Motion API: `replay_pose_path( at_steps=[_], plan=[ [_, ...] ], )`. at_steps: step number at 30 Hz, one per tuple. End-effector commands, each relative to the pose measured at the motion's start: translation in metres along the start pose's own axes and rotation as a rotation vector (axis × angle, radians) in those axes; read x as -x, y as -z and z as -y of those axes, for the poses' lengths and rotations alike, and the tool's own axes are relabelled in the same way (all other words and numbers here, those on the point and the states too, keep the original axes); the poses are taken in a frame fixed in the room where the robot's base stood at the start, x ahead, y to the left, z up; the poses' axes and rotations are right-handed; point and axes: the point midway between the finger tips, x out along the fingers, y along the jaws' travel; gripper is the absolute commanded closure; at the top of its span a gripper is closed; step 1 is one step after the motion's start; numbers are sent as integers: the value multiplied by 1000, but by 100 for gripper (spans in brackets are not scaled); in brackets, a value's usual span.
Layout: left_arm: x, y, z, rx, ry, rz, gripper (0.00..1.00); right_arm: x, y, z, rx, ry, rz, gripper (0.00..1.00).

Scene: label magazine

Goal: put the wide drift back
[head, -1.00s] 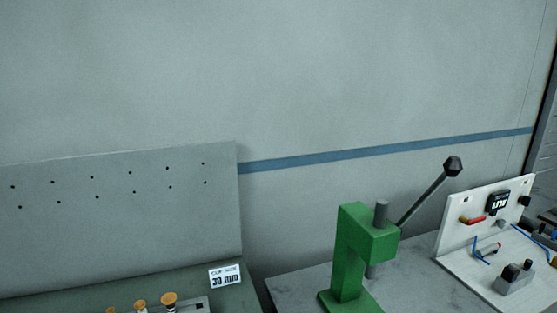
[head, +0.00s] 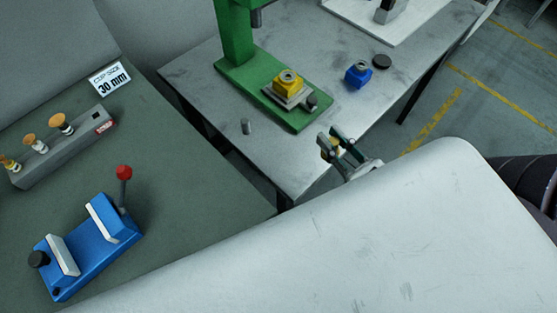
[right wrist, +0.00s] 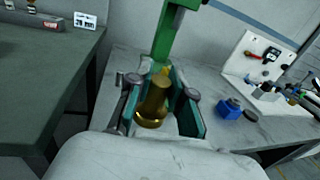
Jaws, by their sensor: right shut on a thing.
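My right gripper (head: 333,143) is shut on a brass drift, over the front right part of the grey press table. In the right wrist view the drift (right wrist: 155,101) sits between the two fingers (right wrist: 160,90), with a wide flange at its near end. In the head view only a little yellow shows between the fingers. I cannot tell its width against another drift. A small grey pin (head: 246,127) stands upright on the press table, left of the green press (head: 235,40). My left gripper is not in view.
On the press base are a yellow block (head: 288,82) and a plate. A blue block (head: 358,74) and dark disc (head: 381,62) lie to the right. The green-grey bench (head: 180,180) holds a blue fixture (head: 90,248), a grey rack (head: 65,148) and a "30 mm" sign (head: 110,79).

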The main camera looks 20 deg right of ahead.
Motion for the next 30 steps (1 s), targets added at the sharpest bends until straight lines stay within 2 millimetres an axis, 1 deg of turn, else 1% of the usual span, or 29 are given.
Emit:
replay_pose_path(
  at_steps=[2, 4, 9, 16, 17, 18, 20, 21, 24, 27, 30],
  plan=[
    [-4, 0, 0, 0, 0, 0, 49, 2, 5, 0, 1, -7, 0, 100],
    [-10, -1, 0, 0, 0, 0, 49, -2, 9, -1, -1, -4, 1, 100],
    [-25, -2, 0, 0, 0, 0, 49, -20, 20, -12, -6, -7, 10, 100],
    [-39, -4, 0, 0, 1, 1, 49, -38, 32, -22, -5, -11, 7, 100],
    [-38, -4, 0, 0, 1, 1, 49, -41, 33, -24, -5, -12, 6, 100],
    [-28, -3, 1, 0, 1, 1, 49, -50, 33, -28, -5, -8, 6, 100],
    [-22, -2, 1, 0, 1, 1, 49, -62, 40, -35, -3, -10, 7, 100],
    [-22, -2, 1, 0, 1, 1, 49, -70, 47, -39, -4, -8, 6, 100],
    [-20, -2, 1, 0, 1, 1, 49, -85, 59, -48, -2, -10, 4, 100],
    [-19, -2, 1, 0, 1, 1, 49, -95, 67, -53, -2, -9, 4, 100],
    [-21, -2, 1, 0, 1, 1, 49, -99, 73, -56, -1, -11, 2, 100]
  ],
)
